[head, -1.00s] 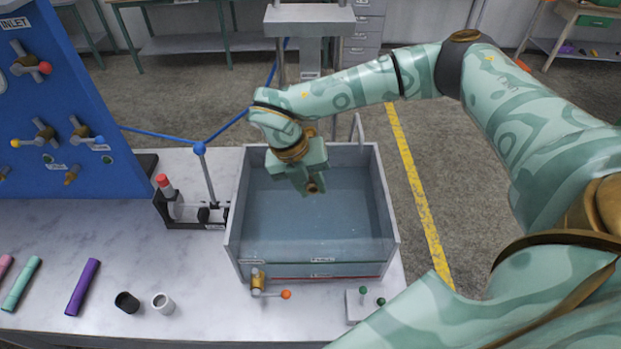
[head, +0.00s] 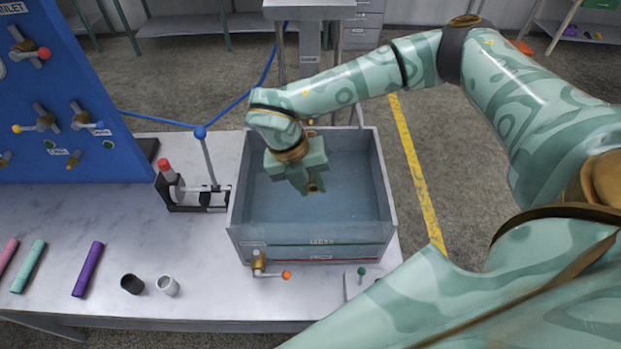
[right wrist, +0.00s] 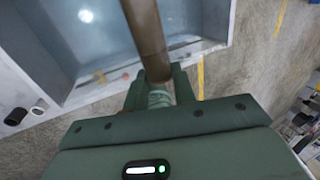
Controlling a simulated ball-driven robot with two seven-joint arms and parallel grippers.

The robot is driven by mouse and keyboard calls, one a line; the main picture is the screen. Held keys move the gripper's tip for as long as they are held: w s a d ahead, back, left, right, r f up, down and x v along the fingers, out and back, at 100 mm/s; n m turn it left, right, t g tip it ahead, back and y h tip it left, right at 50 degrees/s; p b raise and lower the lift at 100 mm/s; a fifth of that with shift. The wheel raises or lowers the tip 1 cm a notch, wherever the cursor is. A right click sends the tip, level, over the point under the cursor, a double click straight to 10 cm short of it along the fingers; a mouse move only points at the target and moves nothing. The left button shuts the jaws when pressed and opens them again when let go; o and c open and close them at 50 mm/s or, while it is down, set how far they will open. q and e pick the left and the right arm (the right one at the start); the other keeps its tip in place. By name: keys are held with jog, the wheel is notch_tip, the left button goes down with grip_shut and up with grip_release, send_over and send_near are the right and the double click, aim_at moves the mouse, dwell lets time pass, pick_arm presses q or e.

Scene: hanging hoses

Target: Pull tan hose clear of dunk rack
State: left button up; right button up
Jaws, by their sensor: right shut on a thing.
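My right gripper (head: 313,186) hangs over the grey water tank (head: 318,256) and points down. In the right wrist view its fingers (right wrist: 160,90) are shut on a tan-brown hose (right wrist: 147,35), which runs away from the fingers over the tank. In the head view only a small brown bit shows at the fingertips; the gripper hides the rest. I cannot make out a separate dunk rack inside the tank. My left gripper is not in view.
A blue valve panel (head: 70,90) stands at the left. A small black stand (head: 190,208) with a red-capped cylinder is beside the tank. Floor is open right of the tank.

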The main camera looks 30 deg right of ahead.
jog(key=shift+r, duration=0.1)
jog(key=shift+s+a+r+p, duration=0.4)
jog(key=shift+s+r+p, duration=0.25)
jog(key=shift+r+p, duration=0.25)
jog(key=shift+s+a+r+p, duration=0.4)
jog(key=shift+s+r+p, duration=0.15)
jog(key=shift+s, duration=0.1)
